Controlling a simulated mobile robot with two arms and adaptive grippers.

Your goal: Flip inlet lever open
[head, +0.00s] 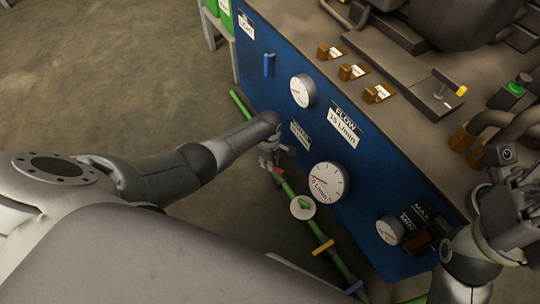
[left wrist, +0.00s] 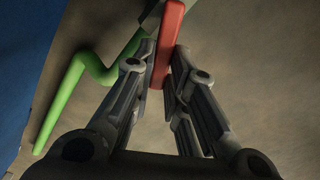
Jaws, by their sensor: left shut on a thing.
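The red lever (left wrist: 168,42) stands up between the fingers of my left gripper (left wrist: 162,85) in the left wrist view. The fingers are closed on its lower part. In the head view my left gripper (head: 270,160) is low beside the blue panel, at the green pipe (head: 291,190). Only a small bit of the red lever (head: 279,171) shows there, as the gripper hides most of it. My right gripper (head: 508,190) is at the right edge, above the panel's top; its fingers are not clear.
The blue panel (head: 262,95) carries several round gauges, including a large one (head: 328,182). Brown switches (head: 352,72) line the top. Open floor (head: 120,80) lies left.

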